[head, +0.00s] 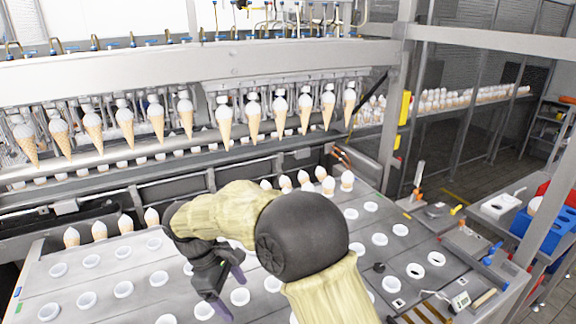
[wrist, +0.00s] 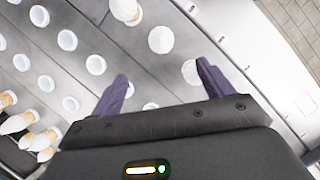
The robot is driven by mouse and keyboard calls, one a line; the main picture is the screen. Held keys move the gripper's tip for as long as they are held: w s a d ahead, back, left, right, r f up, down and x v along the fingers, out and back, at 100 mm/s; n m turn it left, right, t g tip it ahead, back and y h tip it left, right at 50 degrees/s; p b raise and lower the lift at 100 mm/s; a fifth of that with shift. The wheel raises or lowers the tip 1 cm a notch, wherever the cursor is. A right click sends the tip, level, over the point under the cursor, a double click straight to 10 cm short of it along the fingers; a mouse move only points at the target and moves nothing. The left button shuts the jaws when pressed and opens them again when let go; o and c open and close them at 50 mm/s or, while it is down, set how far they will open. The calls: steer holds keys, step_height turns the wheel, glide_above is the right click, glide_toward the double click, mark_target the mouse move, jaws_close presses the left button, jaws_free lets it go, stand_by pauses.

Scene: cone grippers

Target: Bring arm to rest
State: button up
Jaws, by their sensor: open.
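My gripper (head: 230,283) hangs over the grey conveyor plate (head: 112,308) in the head view, at the end of my bent arm, which is covered in a tan sleeve. In the wrist view, the two purple fingers of my gripper (wrist: 160,90) stand wide apart with nothing between them. Beneath them is the plate with several white round cup holders (wrist: 160,40). My arm hides part of the plate in the head view.
Rows of ice cream cones (head: 253,120) hang from the machine behind the plate. Several cones (head: 303,178) stand at the plate's back edge. A side table at right holds a blue rack (head: 541,238). Tools lie at the plate's right edge.

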steer(key=d+m+y, duration=0.3)
steer(key=d+m, duration=0.4)
steer(key=d, duration=0.9)
steer(key=s+d+f+m+t, duration=0.1)
steer(key=s+d+m, duration=0.3)
steer(key=d, duration=0.4)
steer(key=s+d+f+m+t+y, duration=0.1)
steer(key=s+d+m+t, duration=0.1)
steer(key=d+m, duration=0.4)
steer(key=shift+s+d, duration=0.9)
